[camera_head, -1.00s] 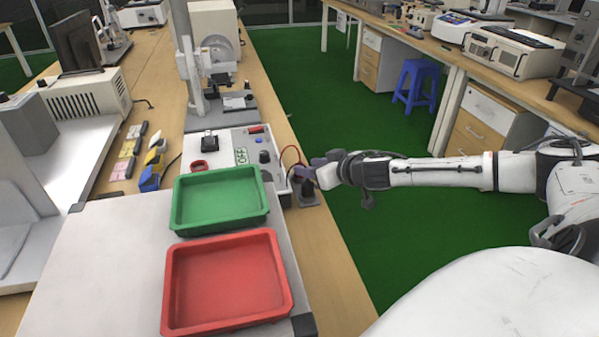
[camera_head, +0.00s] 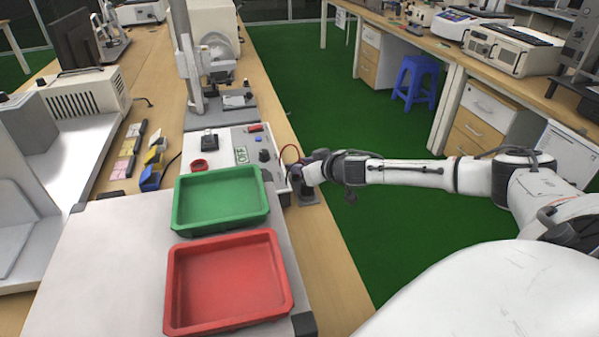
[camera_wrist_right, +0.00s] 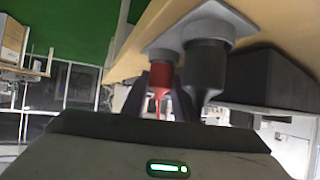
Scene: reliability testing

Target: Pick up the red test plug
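In the right wrist view, the red test plug (camera_wrist_right: 161,74) sits in a grey holder (camera_wrist_right: 232,20) beside a dark plug (camera_wrist_right: 206,64). My right gripper (camera_wrist_right: 163,104) has its dark fingers on either side of the red plug and looks open. Whether either finger touches the plug is not clear. My left gripper is not in view.
A white test box (camera_head: 228,143) with a red cable stands left of the gripper. A green tray (camera_head: 217,200) and a red tray (camera_head: 228,283) lie in front of it. Green floor is open to the right, below the bench edge.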

